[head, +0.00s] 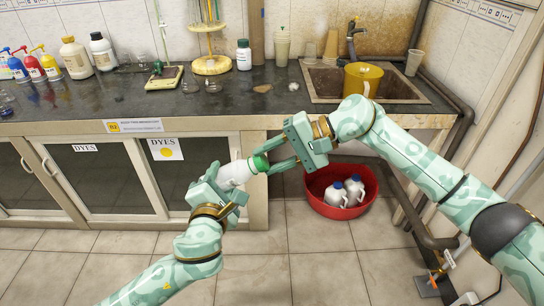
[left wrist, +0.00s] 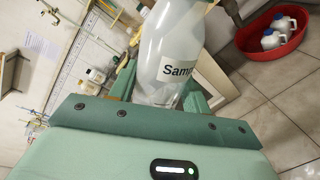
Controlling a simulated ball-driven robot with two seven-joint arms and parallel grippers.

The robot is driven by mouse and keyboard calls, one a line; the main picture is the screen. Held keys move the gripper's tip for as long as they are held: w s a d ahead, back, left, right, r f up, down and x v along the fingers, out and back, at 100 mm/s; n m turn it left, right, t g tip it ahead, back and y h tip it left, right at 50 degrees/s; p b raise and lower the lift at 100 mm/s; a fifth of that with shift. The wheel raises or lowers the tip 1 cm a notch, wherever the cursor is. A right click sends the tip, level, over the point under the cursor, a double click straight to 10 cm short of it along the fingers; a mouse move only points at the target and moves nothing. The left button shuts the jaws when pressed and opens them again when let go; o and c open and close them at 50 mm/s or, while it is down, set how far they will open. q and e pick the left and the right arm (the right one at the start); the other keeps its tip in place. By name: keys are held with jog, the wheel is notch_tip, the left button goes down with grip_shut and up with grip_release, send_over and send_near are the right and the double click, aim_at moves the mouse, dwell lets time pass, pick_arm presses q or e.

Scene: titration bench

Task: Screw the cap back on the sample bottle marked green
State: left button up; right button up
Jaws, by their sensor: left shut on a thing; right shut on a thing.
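My left gripper (head: 222,180) is shut on the white sample bottle (head: 235,174) and holds it tilted in front of the bench, neck up and to the right. In the left wrist view the bottle (left wrist: 172,55) shows a label starting "Sam"; its neck end is cut off there. A green cap (head: 260,163) is at the bottle's neck end. My right gripper (head: 270,157) is shut on this cap from the right. The cap lines up with the neck and seems to touch it; I cannot tell whether the threads are engaged.
Another white bottle with a green cap (head: 243,56) stands on the dark bench (head: 130,103). A sink (head: 395,90) with a yellow jug (head: 362,80) is at the right. A red basin (head: 325,208) with two white jugs sits on the floor. Cabinets (head: 90,180) are behind my left gripper.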

jog(key=shift+a+f, duration=0.15)
jog(key=shift+a, duration=0.1)
jog(key=o, duration=1.1)
jog(key=c, duration=1.1)
jog(key=m, duration=0.8)
jog(key=shift+m, duration=0.4)
jog(key=m, duration=0.8)
jog(key=o, duration=0.9)
jog(key=shift+f, duration=0.1)
jog(key=shift+o, duration=0.2)
